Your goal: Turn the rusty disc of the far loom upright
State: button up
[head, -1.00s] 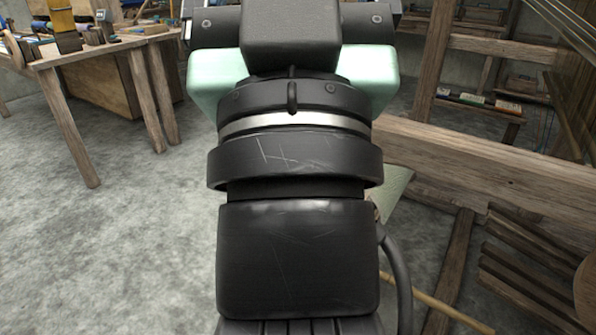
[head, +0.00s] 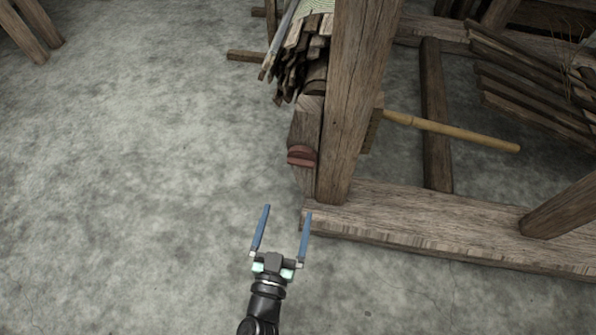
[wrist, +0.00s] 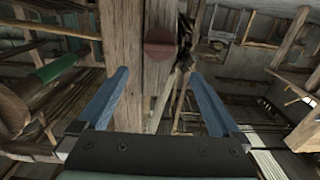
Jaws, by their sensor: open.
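The rusty disc (head: 301,155) is a small reddish-brown piece on the side of a wooden block at the foot of the loom's post (head: 353,110). It looks foreshortened in the head view, so I cannot tell its exact tilt. In the wrist view the disc (wrist: 160,48) shows ahead, near the top middle, against the wooden post. My gripper (head: 287,211) has two blue fingers spread apart with nothing between them. It is short of the disc, below it in the head picture. The fingers also frame the post in the wrist view (wrist: 158,74).
A thick wooden base beam (head: 430,225) runs right from the post, close to my right finger. A bundle of dark wooden strips (head: 300,62) sits above the disc. A yellowish wooden handle (head: 455,130) sticks out behind the post. The grey floor (head: 130,200) at left is clear.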

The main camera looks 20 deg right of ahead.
aim_at(300, 165)
jog(key=b+x, duration=0.3)
jog(key=x, duration=0.2)
jog(key=b+x, duration=0.3)
jog(key=x, duration=0.3)
jog(key=shift+w+d+f, duration=0.1)
jog(key=shift+d+f, duration=0.1)
jog(key=shift+w+d+r, duration=0.2)
jog(key=shift+w+d, duration=0.15)
jog(key=shift+w, duration=0.2)
jog(key=c, duration=1.2)
jog(key=shift+o, duration=0.2)
